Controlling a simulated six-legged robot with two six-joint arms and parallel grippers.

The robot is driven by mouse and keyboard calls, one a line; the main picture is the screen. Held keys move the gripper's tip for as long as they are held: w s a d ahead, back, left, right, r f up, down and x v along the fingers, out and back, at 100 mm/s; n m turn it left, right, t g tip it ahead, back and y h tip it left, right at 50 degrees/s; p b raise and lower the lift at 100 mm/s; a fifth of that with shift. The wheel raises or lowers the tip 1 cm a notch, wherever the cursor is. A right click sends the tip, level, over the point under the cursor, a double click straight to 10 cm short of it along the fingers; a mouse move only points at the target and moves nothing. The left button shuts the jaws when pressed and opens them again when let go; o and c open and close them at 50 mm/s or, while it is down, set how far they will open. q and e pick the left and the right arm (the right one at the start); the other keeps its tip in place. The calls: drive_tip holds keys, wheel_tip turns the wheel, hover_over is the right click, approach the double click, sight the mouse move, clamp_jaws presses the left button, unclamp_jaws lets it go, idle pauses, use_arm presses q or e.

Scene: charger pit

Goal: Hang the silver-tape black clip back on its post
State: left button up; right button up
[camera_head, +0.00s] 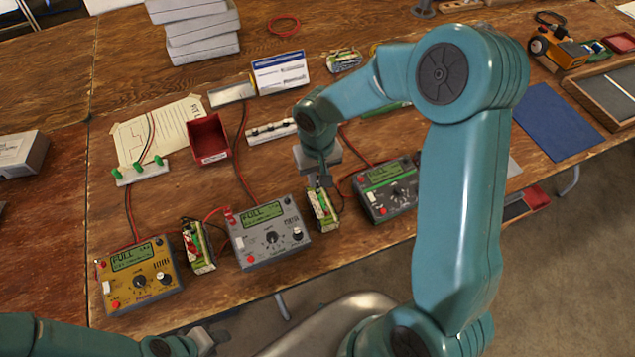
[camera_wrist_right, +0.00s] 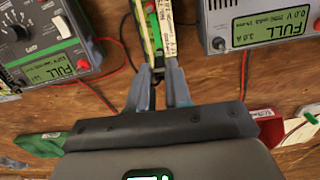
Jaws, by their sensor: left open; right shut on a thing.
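My right gripper (camera_head: 325,182) is shut at the far end of a green-and-white battery pack (camera_head: 322,209) between the middle and right chargers. In the right wrist view, the fingertips (camera_wrist_right: 158,80) close on a small dark piece, seemingly the black clip (camera_wrist_right: 158,74), at the pack's end (camera_wrist_right: 155,35). I cannot make out silver tape. A white rail (camera_head: 270,132) with small dark-topped parts lies behind, partly hidden by my right arm. Another white holder (camera_head: 142,172) bears green parts and wires at the left. My left gripper (camera_head: 204,340) is open and empty at the bottom edge.
A yellow charger (camera_head: 140,278), a grey charger (camera_head: 268,232) and a green-striped charger (camera_head: 388,188) read FULL. Another battery (camera_head: 197,246) stands between the left two. A red bin (camera_head: 209,138) and loose red and black wires lie behind. Bare wood shows around the chargers.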

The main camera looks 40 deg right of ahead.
drive_tip(key=shift+r+p, duration=1.05)
drive_tip(key=shift+r, duration=0.75)
drive_tip(key=shift+r, duration=0.25)
wheel_tip(320, 180, up, 5)
drive_tip(key=p, duration=0.3)
drive_tip(key=shift+f+p, duration=0.15)
drive_tip(key=shift+p, duration=0.2)
drive_tip(key=w+a+b, duration=0.1)
drive_tip(key=a+b, duration=0.1)
drive_tip(key=a, duration=0.5)
drive_tip(key=shift+w+a, duration=0.25)
drive_tip(key=shift+a, duration=0.15)
drive_tip(key=shift+f, duration=0.1)
